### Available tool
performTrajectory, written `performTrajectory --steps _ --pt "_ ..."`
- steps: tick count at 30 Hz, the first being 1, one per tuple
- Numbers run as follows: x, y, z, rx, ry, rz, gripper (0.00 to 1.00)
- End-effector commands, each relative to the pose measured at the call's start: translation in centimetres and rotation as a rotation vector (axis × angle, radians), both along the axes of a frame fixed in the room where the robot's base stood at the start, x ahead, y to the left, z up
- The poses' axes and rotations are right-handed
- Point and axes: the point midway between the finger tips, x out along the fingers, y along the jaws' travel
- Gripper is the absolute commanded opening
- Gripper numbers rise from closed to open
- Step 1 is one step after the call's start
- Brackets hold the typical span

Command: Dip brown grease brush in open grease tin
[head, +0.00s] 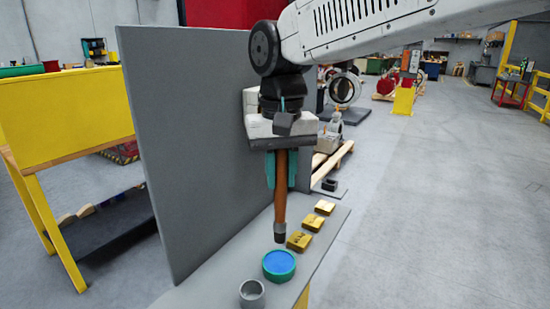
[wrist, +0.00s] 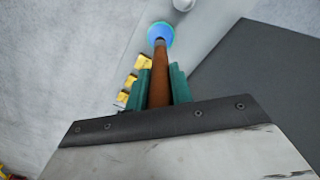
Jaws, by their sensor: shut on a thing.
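My gripper (head: 281,170) is shut on the brown grease brush (head: 280,205) and holds it upright with its dark tip down. In the wrist view, the brush (wrist: 159,82) runs between the teal fingers of my gripper (wrist: 160,83). The open grease tin (head: 279,265) is a round green tin with blue grease inside, standing on the grey bench. The brush tip hangs above the tin, apart from it in the head view. In the wrist view, the tip overlaps the tin (wrist: 162,32), so the gap cannot be judged there.
A small grey cup (head: 252,293) stands in front of the tin. Several yellow blocks (head: 299,241) lie in a row behind the tin on the grey bench (head: 220,272). A tall grey panel (head: 195,130) rises along the left of the bench, close to my gripper. Open floor lies to the right.

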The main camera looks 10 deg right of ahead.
Motion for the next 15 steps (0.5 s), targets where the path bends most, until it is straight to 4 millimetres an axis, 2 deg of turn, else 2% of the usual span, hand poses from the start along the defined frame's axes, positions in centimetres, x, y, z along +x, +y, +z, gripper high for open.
performTrajectory --steps 7,15 --pt "-0.1 0.3 -0.9 -0.001 0.002 0.006 0.00" --pt "-0.2 0.5 -3.8 -0.001 0.003 0.010 0.00"
